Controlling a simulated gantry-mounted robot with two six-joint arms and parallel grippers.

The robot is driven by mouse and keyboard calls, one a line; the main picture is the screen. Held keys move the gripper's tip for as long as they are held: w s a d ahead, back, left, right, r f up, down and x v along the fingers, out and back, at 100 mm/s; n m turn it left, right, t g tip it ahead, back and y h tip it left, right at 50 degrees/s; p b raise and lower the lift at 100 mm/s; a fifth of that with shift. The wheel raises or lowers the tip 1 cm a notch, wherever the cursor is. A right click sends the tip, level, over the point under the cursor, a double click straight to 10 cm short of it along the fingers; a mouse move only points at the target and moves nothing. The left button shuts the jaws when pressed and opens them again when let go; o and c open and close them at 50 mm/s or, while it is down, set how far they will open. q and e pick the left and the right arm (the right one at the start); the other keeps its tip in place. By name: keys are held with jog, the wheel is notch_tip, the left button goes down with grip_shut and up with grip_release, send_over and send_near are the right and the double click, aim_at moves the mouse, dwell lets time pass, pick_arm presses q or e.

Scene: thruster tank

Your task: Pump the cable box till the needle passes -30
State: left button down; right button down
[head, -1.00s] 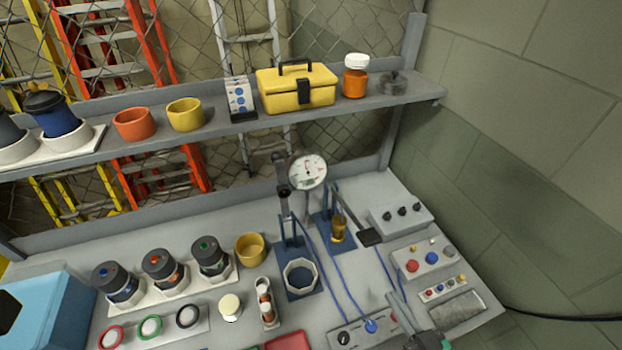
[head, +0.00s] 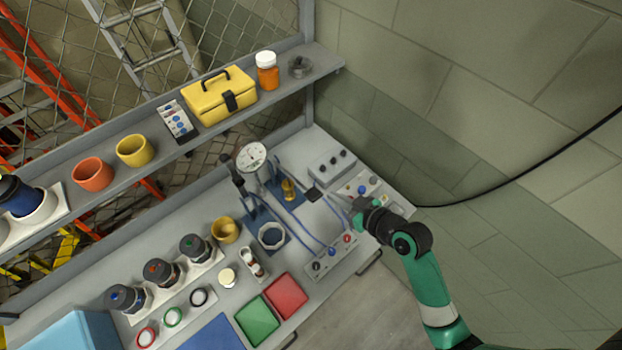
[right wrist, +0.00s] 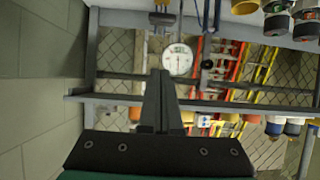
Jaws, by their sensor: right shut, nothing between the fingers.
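A round white gauge (head: 252,158) stands at the back of the bench; it also shows in the right wrist view (right wrist: 178,60). Its needle is too small to read. In front of it is a blue-based pump with an amber part (head: 289,190) and a lever ending in a black pad (head: 313,194). Blue hoses run to a grey box (head: 343,251) with a black knob, blue fitting and red button at the bench's front edge. My right gripper (head: 352,207) is right of the lever pad, apart from it. It is shut and empty in the right wrist view (right wrist: 160,75). My left gripper is out of view.
Grey button boxes (head: 330,165) stand right of the pump. Dark-capped canisters (head: 195,248), a yellow cup (head: 226,230) and red (head: 285,296) and green (head: 257,320) trays lie left. A shelf with a yellow toolbox (head: 220,96) runs above. A wall closes the right side.

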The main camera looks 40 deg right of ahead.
jog(key=shift+r, duration=0.25)
jog(key=b, duration=0.2)
send_over(317, 196)
jog(key=w, duration=0.1)
notch_tip(317, 196, down, 5)
jog(key=shift+r, duration=0.1)
jog(key=f, duration=0.2)
jog(key=shift+s+f, duration=0.5)
jog(key=shift+f, duration=0.45)
